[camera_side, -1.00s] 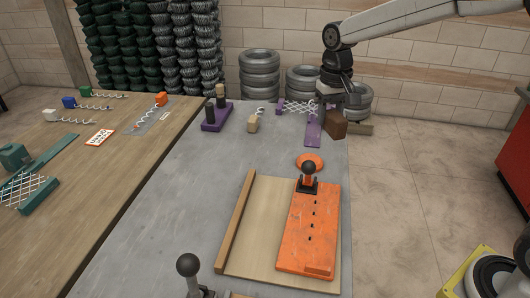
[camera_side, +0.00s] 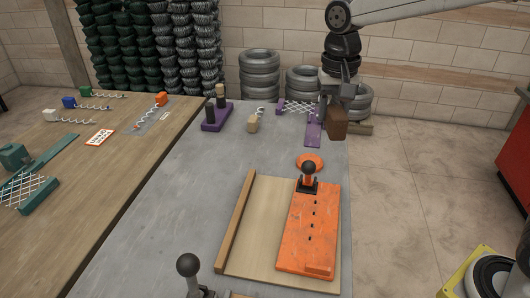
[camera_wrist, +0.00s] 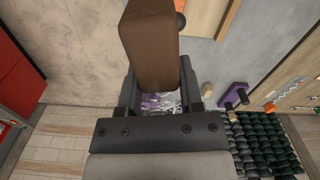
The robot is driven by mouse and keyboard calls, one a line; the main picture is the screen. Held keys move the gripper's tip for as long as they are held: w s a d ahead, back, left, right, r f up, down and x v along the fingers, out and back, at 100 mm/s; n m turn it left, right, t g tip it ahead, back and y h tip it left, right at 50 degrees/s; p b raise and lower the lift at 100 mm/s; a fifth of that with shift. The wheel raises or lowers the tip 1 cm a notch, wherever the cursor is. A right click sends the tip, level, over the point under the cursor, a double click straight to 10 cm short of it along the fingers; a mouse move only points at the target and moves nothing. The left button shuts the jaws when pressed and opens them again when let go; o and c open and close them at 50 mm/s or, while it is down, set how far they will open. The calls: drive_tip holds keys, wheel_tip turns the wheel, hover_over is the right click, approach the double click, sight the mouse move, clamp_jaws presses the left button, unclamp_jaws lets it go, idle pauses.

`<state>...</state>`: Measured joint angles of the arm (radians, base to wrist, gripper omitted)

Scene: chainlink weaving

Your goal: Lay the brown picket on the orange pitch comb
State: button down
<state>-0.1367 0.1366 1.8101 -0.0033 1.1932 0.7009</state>
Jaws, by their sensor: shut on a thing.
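The brown picket (camera_side: 337,124) is a block hanging at the far right corner of the grey table in the side view. My gripper (camera_side: 338,98) is shut on its upper end. In the wrist view the brown picket (camera_wrist: 150,45) sticks out from between the fingers of my gripper (camera_wrist: 158,92). The orange pitch comb (camera_side: 306,235) is a flat plate with a row of small dark marks, lying on a pale board nearer the camera. The picket is apart from the comb.
An orange disc (camera_side: 310,161) lies beyond the comb. A purple plate (camera_side: 313,134) with white mesh (camera_side: 297,106) is just left of the picket. A wooden rail (camera_side: 236,222) edges the pale board. A black-knobbed lever (camera_side: 188,266) stands in front. The grey table's middle left is clear.

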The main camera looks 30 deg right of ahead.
drive_tip(key=s+a+m, duration=0.3)
drive_tip(key=s+a, duration=0.1)
drive_tip(key=s, duration=0.3)
hover_over(322, 238)
wheel_tip(322, 238, down, 19)
drive_tip(key=shift+f, duration=2.15)
drive_tip(key=shift+f, duration=0.1)
drive_tip(key=shift+f, duration=1.7)
drive_tip(key=shift+f, duration=0.1)
drive_tip(key=shift+c, duration=1.2)
unclamp_jaws()
